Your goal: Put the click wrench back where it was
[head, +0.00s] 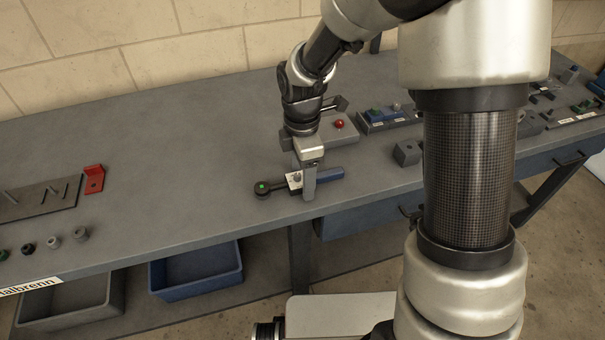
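The click wrench (326,175) has a blue handle at its right and a dark round head with a green dot at its left. It appears to lie on the grey workbench near the front edge, though a small lift cannot be ruled out. A white patch shows at its middle. My gripper (303,188) points down over that middle, with one finger in front of the wrench. The other finger is mostly hidden, so I cannot tell whether the fingers press on it.
Behind my gripper stands a grey box with a red button (339,124). A red bracket (94,179) and a dark plate (38,200) lie at left, with several small round parts in front. A blue tray (377,122) is at right. Bare bench (180,165) lies left of the wrench.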

